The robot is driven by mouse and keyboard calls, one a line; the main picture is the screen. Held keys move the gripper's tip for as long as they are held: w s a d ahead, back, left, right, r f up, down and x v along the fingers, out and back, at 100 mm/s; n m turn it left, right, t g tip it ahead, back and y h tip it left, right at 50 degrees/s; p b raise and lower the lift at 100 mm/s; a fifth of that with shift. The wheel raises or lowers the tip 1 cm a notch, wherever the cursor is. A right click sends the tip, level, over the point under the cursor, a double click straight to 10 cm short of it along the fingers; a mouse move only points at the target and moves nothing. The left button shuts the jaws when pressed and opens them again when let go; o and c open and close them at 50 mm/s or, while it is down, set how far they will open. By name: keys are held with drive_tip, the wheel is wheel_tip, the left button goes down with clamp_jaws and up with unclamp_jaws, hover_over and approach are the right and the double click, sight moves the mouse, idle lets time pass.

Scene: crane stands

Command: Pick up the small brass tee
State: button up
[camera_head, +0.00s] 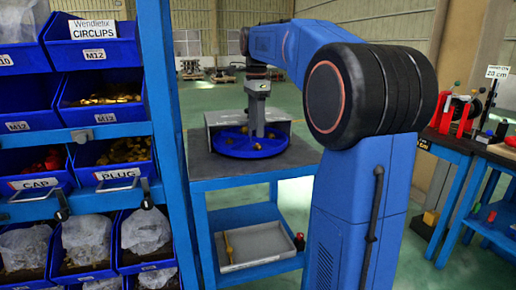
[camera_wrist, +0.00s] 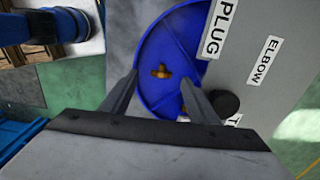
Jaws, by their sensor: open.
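A small brass fitting (camera_wrist: 161,72), apparently a tee, lies on the round blue tray (camera_wrist: 158,100) in the wrist view. My gripper (camera_wrist: 160,78) is open above the tray, and the fitting shows between its fingertips. I cannot tell the height gap, but the fingers do not appear to grip it. More brass shows beside the right finger, mostly hidden. In the head view my gripper (camera_head: 257,128) points down over the blue tray (camera_head: 232,150) on the dark-topped stand. A small yellowish piece (camera_head: 257,147) lies in that tray.
A grey panel (camera_wrist: 262,85) labelled PLUG and ELBOW stands close right of the tray, with a dark round knob (camera_wrist: 225,102). Blue bin shelves (camera_head: 100,115) stand left. A grey tray (camera_head: 255,245) sits on the stand's lower shelf. A bench with red parts (camera_head: 458,115) is at right.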

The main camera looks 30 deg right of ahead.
sight(257, 145)
drive_tip(key=shift+w+d+f, duration=0.1)
drive_tip(key=shift+d+f, duration=0.05)
drive_tip(key=shift+f, duration=1.25)
drive_tip(key=shift+d+f, duration=0.15)
drive_tip(key=shift+f, duration=1.2)
drive_tip(key=shift+c, duration=0.3)
drive_tip(key=c, duration=1.1)
